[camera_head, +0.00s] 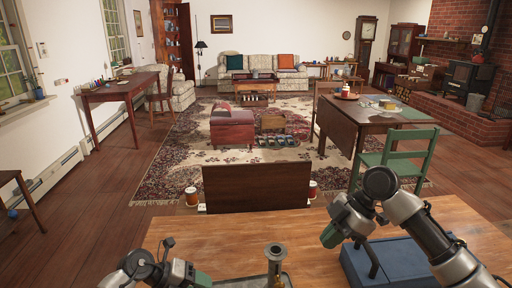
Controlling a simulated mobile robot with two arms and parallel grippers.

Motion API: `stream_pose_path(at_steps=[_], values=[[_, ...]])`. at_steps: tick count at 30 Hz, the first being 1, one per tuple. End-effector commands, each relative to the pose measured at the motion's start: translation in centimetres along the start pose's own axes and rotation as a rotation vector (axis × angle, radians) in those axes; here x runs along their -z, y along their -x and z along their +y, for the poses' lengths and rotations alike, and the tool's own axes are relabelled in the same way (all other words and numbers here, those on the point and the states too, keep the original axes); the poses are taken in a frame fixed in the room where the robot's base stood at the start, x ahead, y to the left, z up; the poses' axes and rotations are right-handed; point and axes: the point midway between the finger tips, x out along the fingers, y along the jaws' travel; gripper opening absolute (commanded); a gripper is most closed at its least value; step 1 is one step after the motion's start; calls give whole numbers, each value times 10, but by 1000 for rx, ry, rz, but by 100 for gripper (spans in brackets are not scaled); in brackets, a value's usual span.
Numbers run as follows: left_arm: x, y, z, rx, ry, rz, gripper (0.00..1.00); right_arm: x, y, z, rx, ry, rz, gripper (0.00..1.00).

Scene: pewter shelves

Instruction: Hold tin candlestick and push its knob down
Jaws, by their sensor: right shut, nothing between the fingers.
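The tin candlestick (275,258), a slim brass-coloured upright piece with a round top, stands at the front edge of the view. Its lower part is cut off by the frame, and I cannot make out its knob. A grey tray (238,283) shows around its foot. My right gripper (331,237) is shut and empty, above the wooden table to the right of the candlestick and apart from it. My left gripper (202,279) is low at the bottom edge, left of the candlestick. Its fingers are partly cut off, so its opening is unclear.
A blue box (355,264) lies on the wooden table (220,235) under my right arm. A dark upright panel (256,187) stands beyond the table's far edge. A green chair (397,158) is behind at the right. The tabletop left of the candlestick is mostly bare.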

Motion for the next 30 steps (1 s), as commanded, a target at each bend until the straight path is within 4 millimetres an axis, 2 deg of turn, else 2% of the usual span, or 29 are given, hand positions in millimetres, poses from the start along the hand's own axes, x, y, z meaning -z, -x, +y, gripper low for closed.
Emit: stream_pose_path(at_steps=[8,11,21,25,30], values=[[0,5,0,-1,0,-1,48,0,0,0,0,0,0,0],[-1,19,1,-2,0,-2,48,0,0,0,0,0,0,0],[-1,90,1,-3,0,-3,48,0,0,0,0,0,0,0],[0,108,1,-2,0,-1,48,0,0,0,0,0,0,0],[0,119,0,0,0,0,48,0,0,0,0,0,0,0]])
